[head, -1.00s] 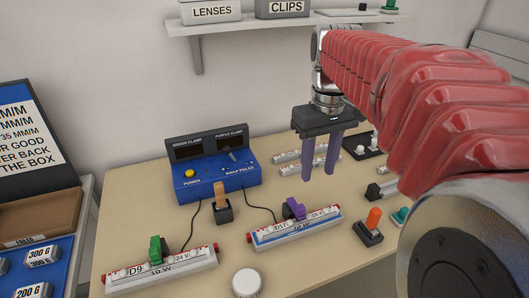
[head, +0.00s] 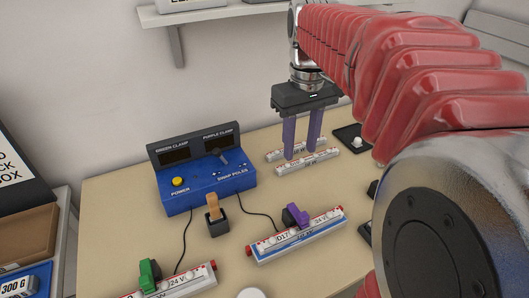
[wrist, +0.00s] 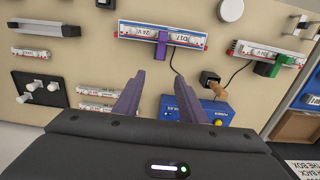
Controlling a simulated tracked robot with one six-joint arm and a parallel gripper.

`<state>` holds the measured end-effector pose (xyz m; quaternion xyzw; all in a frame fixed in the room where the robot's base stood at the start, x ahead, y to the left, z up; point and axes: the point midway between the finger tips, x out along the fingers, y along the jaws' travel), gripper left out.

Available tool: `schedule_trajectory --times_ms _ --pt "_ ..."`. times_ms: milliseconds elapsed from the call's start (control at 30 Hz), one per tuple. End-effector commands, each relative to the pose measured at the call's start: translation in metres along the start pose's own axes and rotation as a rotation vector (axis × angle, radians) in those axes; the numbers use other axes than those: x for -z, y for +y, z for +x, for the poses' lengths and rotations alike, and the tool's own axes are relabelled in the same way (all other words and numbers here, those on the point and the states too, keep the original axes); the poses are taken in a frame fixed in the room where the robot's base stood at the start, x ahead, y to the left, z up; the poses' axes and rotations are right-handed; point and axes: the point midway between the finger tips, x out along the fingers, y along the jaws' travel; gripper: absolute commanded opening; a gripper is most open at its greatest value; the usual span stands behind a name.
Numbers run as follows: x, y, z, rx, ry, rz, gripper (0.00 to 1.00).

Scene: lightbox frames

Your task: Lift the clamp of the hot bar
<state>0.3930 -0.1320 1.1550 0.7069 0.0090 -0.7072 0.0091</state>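A bar (head: 300,237) with a blue front edge and the label D17 lies on the table, with a purple clamp (head: 295,215) across it. A second bar (head: 185,283) lies front left with a green clamp (head: 149,273), partly cut off below. In the wrist view the purple clamp (wrist: 162,47) and green clamp (wrist: 268,67) both show on their bars. The blue control box (head: 205,173) has windows marked green clamp and purple clamp, both dark. Nothing seen tells which bar is hot. My gripper (head: 301,154) is open and empty, its purple fingers apart above the back of the table.
An orange-brown lever (head: 214,208) on a dark base stands between box and bars. Two unclamped bars (head: 308,160) lie below my gripper. Dark cables run from the box towards the clamped bars. A white round object (wrist: 231,9) lies near the table's edge.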

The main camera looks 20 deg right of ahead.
Motion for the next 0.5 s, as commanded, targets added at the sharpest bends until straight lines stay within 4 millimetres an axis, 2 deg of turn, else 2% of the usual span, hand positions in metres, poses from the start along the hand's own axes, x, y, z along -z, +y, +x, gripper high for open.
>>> schedule_trajectory --times_ms 267,500 --pt "0.001 -0.001 0.004 0.0 -0.001 -0.004 0.38" --pt "0.0 -0.002 0.028 0.001 -0.003 -0.005 0.38"
